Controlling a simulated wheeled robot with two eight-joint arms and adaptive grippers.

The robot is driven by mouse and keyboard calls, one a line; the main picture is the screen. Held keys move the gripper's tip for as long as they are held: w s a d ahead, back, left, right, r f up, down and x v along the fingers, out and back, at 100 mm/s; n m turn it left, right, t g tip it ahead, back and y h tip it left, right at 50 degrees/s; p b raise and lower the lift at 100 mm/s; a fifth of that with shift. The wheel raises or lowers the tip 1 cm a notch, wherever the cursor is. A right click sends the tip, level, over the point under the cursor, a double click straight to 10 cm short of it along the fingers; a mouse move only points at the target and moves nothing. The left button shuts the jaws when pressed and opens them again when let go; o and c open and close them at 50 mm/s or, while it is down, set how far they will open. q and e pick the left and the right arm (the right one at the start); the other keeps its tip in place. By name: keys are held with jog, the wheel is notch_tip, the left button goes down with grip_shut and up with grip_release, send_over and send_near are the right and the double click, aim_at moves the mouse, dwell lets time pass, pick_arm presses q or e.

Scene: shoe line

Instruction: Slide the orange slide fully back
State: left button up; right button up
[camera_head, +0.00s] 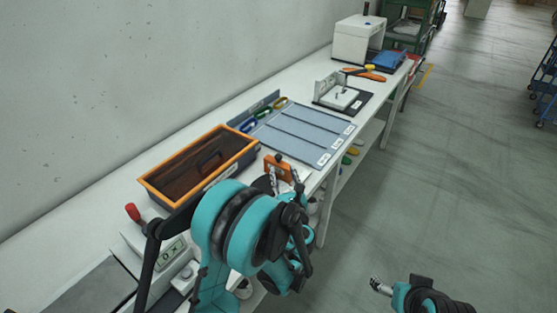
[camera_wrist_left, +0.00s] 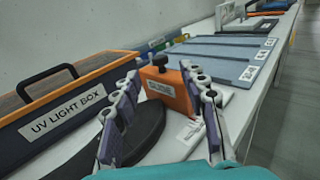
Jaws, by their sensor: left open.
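The orange slide (camera_wrist_left: 168,90) is an upright orange block with a black knob on top and a small label on its face. It stands on a white base (camera_wrist_left: 210,118) near the table's front edge. In the head view the slide (camera_head: 278,168) is beside the front right corner of the UV light box. My left gripper (camera_wrist_left: 160,84) is open, with its fingers apart and the slide showing between them. I cannot tell whether they touch it. In the head view my left gripper (camera_head: 284,184) is partly hidden by my arm. My right gripper (camera_head: 378,287) is low, off the table.
The orange-rimmed UV light box (camera_head: 243,157) stands left of the slide. A dark rounded pad (camera_wrist_left: 110,148) lies below my left fingers. A grey-blue panel board (camera_head: 300,131) lies beyond the slide. A red-handled device (camera_head: 132,212) is at the near left.

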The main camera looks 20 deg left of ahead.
aim_at(279, 158)
pick_arm(q)
jog(key=b+x, duration=0.1)
jog(key=x, duration=0.6)
jog(key=shift+w+a, duration=0.2)
grip_shut()
